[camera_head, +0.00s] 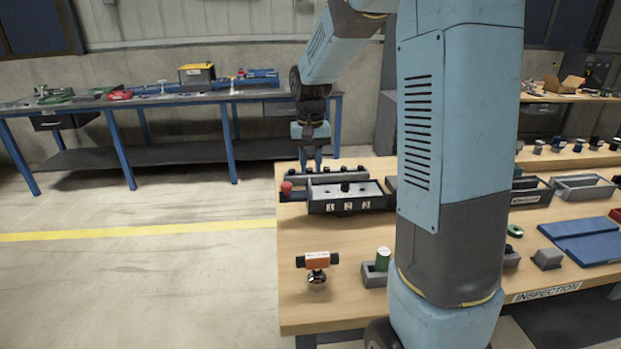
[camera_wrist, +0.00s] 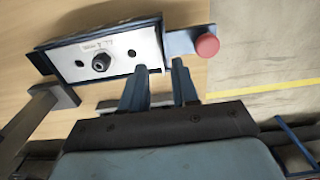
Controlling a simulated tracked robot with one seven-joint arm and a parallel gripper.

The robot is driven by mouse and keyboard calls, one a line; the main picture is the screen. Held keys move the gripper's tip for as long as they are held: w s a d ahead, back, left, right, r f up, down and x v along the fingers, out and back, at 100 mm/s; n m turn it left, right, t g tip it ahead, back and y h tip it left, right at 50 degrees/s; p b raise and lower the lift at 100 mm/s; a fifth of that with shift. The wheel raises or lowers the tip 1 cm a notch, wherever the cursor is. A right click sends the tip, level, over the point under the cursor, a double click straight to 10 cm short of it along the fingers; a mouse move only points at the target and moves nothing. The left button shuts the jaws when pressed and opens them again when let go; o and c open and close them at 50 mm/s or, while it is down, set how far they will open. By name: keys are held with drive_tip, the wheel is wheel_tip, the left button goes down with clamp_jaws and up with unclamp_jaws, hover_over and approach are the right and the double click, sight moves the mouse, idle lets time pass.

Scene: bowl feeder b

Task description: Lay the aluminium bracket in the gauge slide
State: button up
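The gauge is a dark box with a pale top plate (camera_head: 370,190), marked 1 2 3, with a black knob on it. A red-knobbed slide (camera_head: 297,194) sticks out of its left end. In the wrist view the gauge plate (camera_wrist: 85,62) and slide (camera_wrist: 185,42) show at the top. My gripper (camera_head: 310,165) points down behind the slide end of the gauge. In the wrist view my gripper (camera_wrist: 160,68) has its two fingers apart, with no held thing visible between them. I cannot make out the aluminium bracket; my arm hides part of the bench.
An orange-topped device (camera_head: 317,262) and a green cylinder in a grey block (camera_head: 381,266) stand at the front. Grey trays (camera_head: 582,188) and blue plates (camera_head: 585,240) lie right. A dark rail (camera_head: 300,177) runs behind the gauge. The bench's front left is mostly clear.

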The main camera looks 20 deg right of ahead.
drive_tip(key=s+r+n+t, duration=0.1)
drive_tip(key=s+r+t, duration=0.2)
drive_tip(key=s+r, duration=1)
drive_tip(key=s+f+n+t, duration=0.1)
drive_tip(key=s+t, duration=0.1)
drive_tip(key=s, duration=1.2)
drive_tip(key=shift+f+t, duration=0.15)
drive_tip(key=shift+t, duration=0.15)
